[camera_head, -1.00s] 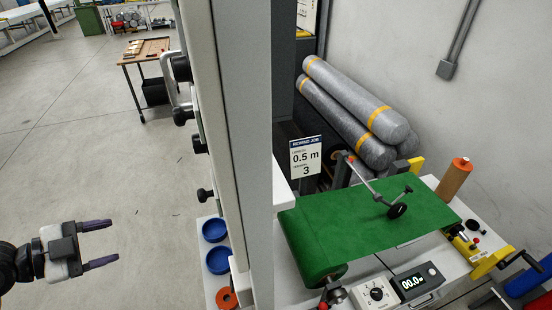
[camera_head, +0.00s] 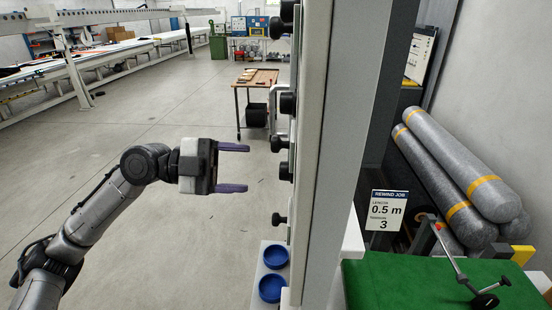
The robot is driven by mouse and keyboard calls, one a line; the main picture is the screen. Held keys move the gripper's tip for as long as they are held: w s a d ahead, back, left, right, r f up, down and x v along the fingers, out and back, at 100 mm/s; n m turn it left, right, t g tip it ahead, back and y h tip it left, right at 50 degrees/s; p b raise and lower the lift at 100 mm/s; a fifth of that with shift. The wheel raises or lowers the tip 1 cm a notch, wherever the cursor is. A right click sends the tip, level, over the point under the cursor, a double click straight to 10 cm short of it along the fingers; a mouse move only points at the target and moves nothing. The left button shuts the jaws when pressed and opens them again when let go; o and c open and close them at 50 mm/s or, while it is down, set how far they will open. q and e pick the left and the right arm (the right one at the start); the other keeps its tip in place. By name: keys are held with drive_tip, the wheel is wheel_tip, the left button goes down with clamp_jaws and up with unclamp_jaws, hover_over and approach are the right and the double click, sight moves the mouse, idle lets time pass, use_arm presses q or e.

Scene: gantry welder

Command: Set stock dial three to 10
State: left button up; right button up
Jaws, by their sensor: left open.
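My left gripper (camera_head: 245,168) is open and empty, with its two purple fingers pointing right. It is left of a tall white cabinet (camera_head: 319,160), apart from it. Black knobs stick out from the cabinet's left side, seen edge-on. These include an upper knob (camera_head: 280,28), a middle knob (camera_head: 285,171) and a lower knob (camera_head: 278,219). The panel face and any numbers are hidden at this angle, so I cannot tell which is stock dial three or its setting. My right gripper is not in view.
Two blue bowls (camera_head: 270,288) sit on a ledge below the knobs. A rewind sign (camera_head: 386,211) reads 0.5 m and 3, beside a green belt (camera_head: 400,280) and grey rolls (camera_head: 450,160). A wooden table (camera_head: 256,78) stands farther back.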

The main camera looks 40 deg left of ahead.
sight(280, 169)
use_arm(q)
drive_tip(key=p+x, duration=0.3)
drive_tip(key=x, duration=0.2)
drive_tip(key=shift+r, duration=0.15)
drive_tip(key=shift+p+x, duration=0.7)
drive_tip(key=shift+x, duration=0.2)
drive_tip(key=shift+c, duration=0.2)
drive_tip(key=c, duration=0.9)
drive_tip(key=shift+f, duration=0.25)
